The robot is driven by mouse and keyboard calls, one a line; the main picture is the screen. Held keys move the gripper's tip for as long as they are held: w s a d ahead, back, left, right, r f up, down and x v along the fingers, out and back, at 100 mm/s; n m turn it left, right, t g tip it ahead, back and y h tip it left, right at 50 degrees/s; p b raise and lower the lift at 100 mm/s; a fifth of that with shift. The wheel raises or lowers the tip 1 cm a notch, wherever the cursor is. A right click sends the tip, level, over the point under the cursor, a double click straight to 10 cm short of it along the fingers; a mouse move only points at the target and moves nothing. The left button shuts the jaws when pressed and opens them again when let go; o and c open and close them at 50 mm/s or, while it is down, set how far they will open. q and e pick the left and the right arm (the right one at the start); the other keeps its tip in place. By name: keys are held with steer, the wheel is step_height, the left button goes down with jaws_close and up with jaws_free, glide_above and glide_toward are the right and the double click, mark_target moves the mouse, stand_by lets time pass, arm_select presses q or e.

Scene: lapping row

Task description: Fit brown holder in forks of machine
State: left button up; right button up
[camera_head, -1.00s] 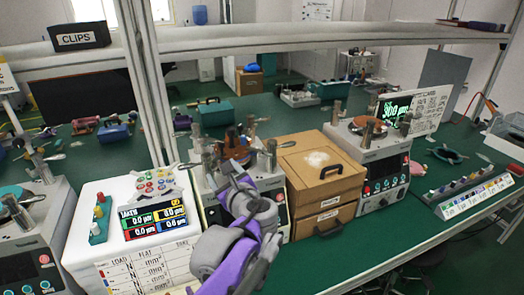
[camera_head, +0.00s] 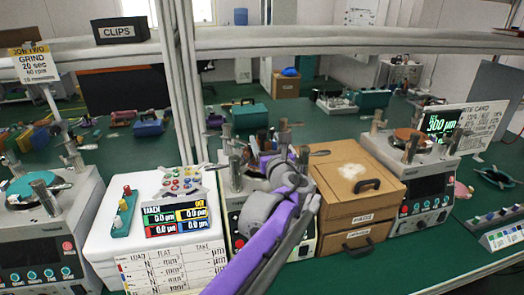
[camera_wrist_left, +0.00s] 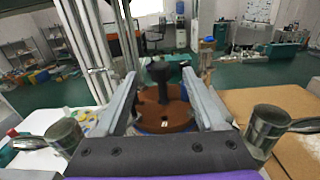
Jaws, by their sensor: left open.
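The brown holder (camera_wrist_left: 178,116) is a brown disc with a dark upright knob, seen in the left wrist view. My left gripper (camera_wrist_left: 160,82) is open, with one finger on each side of the holder. I cannot tell whether the fingers touch it. In the head view my left gripper (camera_head: 272,145) is over the middle machine (camera_head: 306,243) and largely hides the holder and the machine's top. Metal posts of that machine (camera_wrist_left: 268,130) stand on both sides in the left wrist view. How the holder sits in the forks is hidden. My right gripper is not in view.
A wooden box (camera_head: 350,205) stands close right of the middle machine. A white unit with a display (camera_head: 130,255) stands close left. A teal-topped machine (camera_head: 40,225) is at far left, another brown-topped machine (camera_head: 430,185) at right. A shelf (camera_head: 330,38) crosses above.

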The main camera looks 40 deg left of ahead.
mark_target(263, 135)
arm_select(q)
steer(key=x, duration=0.5)
steer(key=shift+d, duration=0.1)
jaws_close()
steer(key=shift+s, duration=0.1)
stand_by(1.1)
